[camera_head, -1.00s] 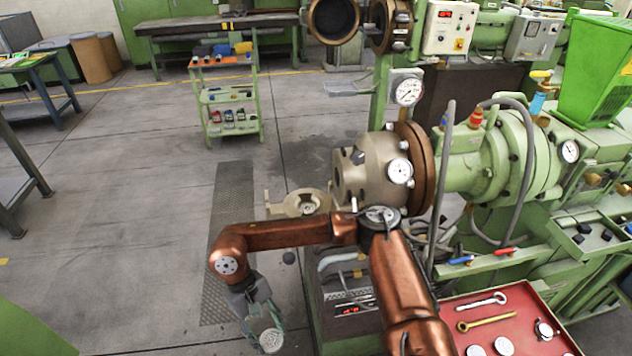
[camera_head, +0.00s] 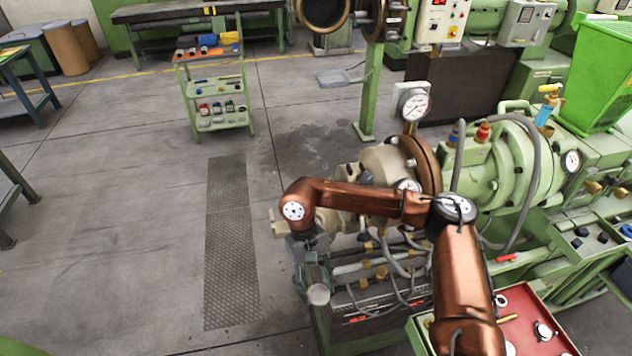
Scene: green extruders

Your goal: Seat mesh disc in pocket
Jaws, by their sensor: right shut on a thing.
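My right gripper (camera_head: 316,285) hangs from my copper-coloured arm at lower centre, in front of the extruder. It is shut on a pale grey mesh disc (camera_head: 318,295), whose round face shows at the fingertips. The extruder's metal head (camera_head: 383,162) with its brown flange (camera_head: 424,165) is behind and right of the gripper, partly covered by my arm. The pocket cannot be made out; my arm hides much of that area. The gripper and disc appear apart from the head. My left gripper is not in view.
A red tray (camera_head: 530,318) at lower right holds a round item (camera_head: 544,331) and tools, partly hidden by my arm. Hoses and pipes (camera_head: 385,262) crowd right of the gripper. A green trolley (camera_head: 217,100) stands further back. The floor at left is clear.

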